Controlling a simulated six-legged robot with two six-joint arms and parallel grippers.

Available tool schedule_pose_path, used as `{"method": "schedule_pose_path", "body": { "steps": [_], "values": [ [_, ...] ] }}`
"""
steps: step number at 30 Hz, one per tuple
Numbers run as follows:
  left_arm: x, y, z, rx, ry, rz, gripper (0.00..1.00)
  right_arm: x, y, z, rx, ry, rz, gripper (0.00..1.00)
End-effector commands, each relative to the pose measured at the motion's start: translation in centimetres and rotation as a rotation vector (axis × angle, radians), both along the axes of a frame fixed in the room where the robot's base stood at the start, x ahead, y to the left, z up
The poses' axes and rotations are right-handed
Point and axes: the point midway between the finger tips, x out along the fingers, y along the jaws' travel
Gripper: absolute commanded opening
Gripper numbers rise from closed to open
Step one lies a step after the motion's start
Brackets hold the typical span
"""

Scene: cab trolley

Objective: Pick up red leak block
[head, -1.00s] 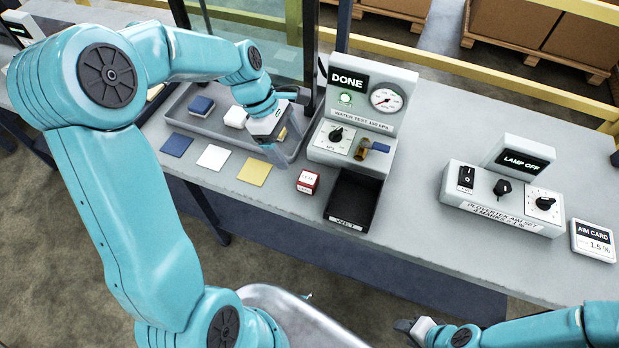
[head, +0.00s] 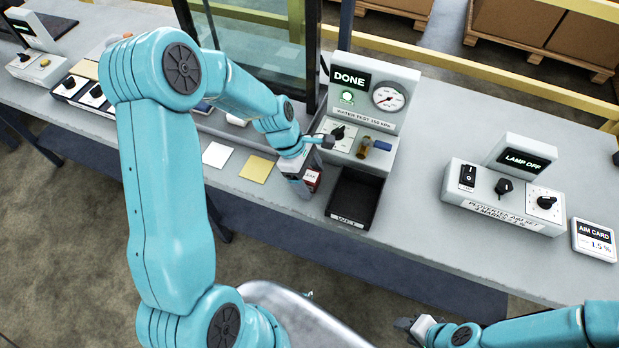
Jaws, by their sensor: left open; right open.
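My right gripper (head: 411,326) is open and empty at the bottom, in front of the bench and well away from the block.
The black bin (head: 340,219) sits close to the block's right. The water test station (head: 346,117) reading DONE stands behind, near my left wrist. White (head: 217,155) and yellow (head: 257,169) squares lie left. The lamp control box (head: 502,201) and aim card (head: 594,240) stand right.

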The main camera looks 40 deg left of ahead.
Motion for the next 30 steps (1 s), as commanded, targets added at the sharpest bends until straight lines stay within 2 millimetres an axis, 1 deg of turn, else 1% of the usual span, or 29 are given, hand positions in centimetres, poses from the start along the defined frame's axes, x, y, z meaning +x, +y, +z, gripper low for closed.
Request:
{"method": "schedule_pose_path", "body": {
  "steps": [1,2,3,5,6,7,16,20,23,26,29,30],
  "values": [
    [0.0,0.0,0.0,0.0,0.0,0.0,0.78,0.0,0.0,0.0,0.0,0.0,0.0,0.43],
    [0.0,0.0,0.0,0.0,0.0,0.0,0.74,0.0,0.0,0.0,0.0,0.0,0.0,0.43],
    [0.0,0.0,0.0,0.0,0.0,0.0,0.61,0.0,0.0,0.0,0.0,0.0,0.0,0.43],
    [0.0,0.0,0.0,0.0,0.0,0.0,0.42,0.0,0.0,0.0,0.0,0.0,0.0,0.43],
    [0.0,0.0,0.0,0.0,0.0,0.0,0.29,0.0,0.0,0.0,0.0,0.0,0.0,0.43],
    [0.0,0.0,0.0,0.0,0.0,0.0,0.21,0.0,0.0,0.0,0.0,0.0,0.0,0.43],
    [0.0,0.0,0.2,0.0,-0.001,0.0,0.21,0.0,0.0,0.0,0.0,0.0,0.0,0.43],
    [0.1,0.1,1.0,0.001,-0.004,0.002,0.21,0.0,0.0,0.0,0.0,0.0,0.0,0.43],
    [0.1,0.1,2.5,0.001,-0.005,0.001,0.21,0.0,0.0,0.1,0.0,0.0,0.0,0.43],
    [0.1,0.1,4.8,0.003,-0.006,0.0,0.21,0.0,0.0,0.1,0.0,0.0,0.0,0.43],
    [0.2,0.1,7.8,0.003,-0.009,0.0,0.21,0.0,0.0,0.2,0.0,0.0,0.0,0.43],
    [0.1,0.1,9.2,0.002,-0.01,0.001,0.21,0.0,0.0,0.2,0.0,0.0,0.0,0.43]
  ]
}}
